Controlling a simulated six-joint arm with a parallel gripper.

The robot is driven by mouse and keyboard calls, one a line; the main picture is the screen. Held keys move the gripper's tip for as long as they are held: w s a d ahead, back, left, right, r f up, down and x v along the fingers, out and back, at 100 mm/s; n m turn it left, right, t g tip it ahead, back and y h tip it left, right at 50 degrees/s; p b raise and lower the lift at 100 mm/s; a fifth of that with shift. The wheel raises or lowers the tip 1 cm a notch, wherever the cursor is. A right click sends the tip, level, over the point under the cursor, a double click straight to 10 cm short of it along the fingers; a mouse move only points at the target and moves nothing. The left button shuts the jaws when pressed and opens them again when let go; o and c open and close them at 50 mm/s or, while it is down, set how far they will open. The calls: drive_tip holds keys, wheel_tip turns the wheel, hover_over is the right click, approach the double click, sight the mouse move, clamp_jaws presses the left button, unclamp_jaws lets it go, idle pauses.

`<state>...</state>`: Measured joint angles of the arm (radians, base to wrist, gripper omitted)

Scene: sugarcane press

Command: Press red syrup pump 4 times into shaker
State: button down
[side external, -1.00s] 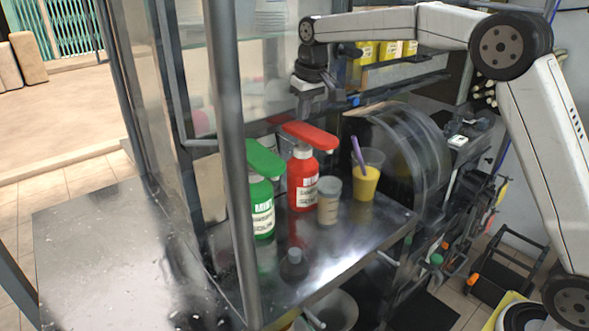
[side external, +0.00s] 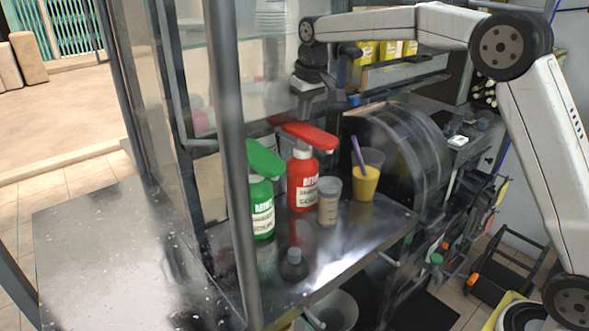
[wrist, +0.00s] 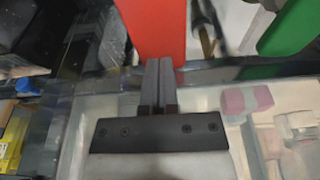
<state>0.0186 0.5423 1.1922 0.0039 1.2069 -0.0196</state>
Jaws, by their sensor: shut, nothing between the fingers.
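The red syrup bottle (side external: 302,188) stands upright on the metal counter with its red pump head (side external: 310,136) on top. The pump head also shows in the wrist view (wrist: 150,28). My gripper (side external: 304,114) is shut and empty, just above the pump head. In the wrist view its fingertips (wrist: 158,62) overlap the near edge of the red head; I cannot tell whether they touch it. A small greyish cup (side external: 329,203), which may be the shaker, stands right beside the red bottle, under the spout end of the head.
A green pump bottle (side external: 262,208) stands left of the red one. A cup of yellow liquid with a purple straw (side external: 365,182) is to the right. A small dark container (side external: 293,265) sits in front. A grey upright post (side external: 230,150) stands at the left.

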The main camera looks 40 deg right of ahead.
sight(304, 129)
drive_tip(key=shift+f, duration=2.4)
drive_tip(key=shift+r, duration=2.4)
drive_tip(key=shift+f, duration=2.5)
drive_tip(key=shift+r, duration=2.5)
